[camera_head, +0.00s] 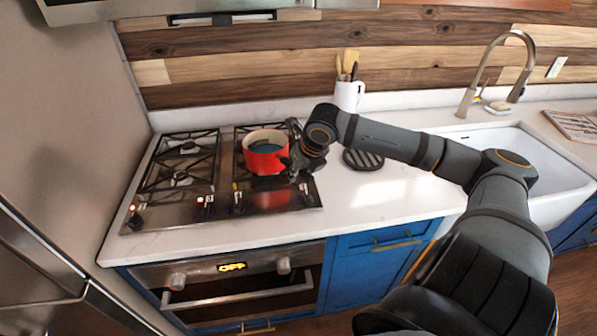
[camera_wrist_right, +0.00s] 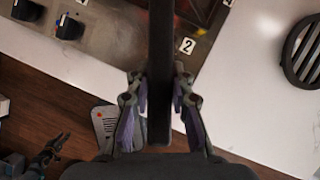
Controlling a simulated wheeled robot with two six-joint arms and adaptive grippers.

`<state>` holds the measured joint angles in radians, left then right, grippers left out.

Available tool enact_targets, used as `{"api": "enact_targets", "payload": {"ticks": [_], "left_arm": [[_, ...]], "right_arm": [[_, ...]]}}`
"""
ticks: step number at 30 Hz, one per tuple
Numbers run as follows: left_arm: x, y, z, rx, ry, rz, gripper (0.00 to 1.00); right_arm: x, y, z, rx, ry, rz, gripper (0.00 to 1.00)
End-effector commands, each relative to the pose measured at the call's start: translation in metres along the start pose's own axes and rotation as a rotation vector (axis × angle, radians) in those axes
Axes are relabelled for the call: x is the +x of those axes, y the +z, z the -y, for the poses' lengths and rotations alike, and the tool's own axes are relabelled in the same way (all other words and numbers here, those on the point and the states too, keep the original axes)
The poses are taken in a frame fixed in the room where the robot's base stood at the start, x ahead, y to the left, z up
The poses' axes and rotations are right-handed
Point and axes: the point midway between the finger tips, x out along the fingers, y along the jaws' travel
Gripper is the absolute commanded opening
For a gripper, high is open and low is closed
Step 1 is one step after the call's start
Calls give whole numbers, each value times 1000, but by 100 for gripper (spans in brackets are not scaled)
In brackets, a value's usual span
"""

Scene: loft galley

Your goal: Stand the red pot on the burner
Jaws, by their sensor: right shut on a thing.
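The red pot (camera_head: 266,161), with a pale rim and a dark bluish inside, is upright over the right half of the gas cooktop (camera_head: 225,210). It hides part of the burner grate (camera_head: 243,136) there; I cannot tell whether its base touches the grate. My right gripper (camera_head: 297,163) is at the pot's right side. In the right wrist view, its fingers (camera_wrist_right: 160,102) are shut on the pot's long dark handle (camera_wrist_right: 160,50). A dark jointed shape at that view's lower left looks like my left gripper (camera_wrist_right: 47,153); its jaws are unclear.
The left burner grates (camera_head: 180,165) are empty. A dark round trivet (camera_head: 363,159) lies right of the cooktop. A white utensil crock (camera_head: 348,97) stands behind it. The sink (camera_head: 545,160) and faucet (camera_head: 483,75) are at right. Cooktop knobs (camera_head: 135,219) line the front edge.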

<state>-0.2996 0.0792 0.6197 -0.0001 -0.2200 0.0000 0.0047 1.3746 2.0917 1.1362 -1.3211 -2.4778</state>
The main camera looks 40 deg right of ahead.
Motion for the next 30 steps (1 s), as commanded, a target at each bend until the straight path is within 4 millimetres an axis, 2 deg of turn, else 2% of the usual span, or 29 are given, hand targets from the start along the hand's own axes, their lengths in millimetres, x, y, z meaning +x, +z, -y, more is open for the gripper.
{"api": "enact_targets", "payload": {"ticks": [30], "left_arm": [[9, 2, 0, 0, -1, 1, 40]], "right_arm": [[15, -8, 0, 2, 2, -6, 0]]}}
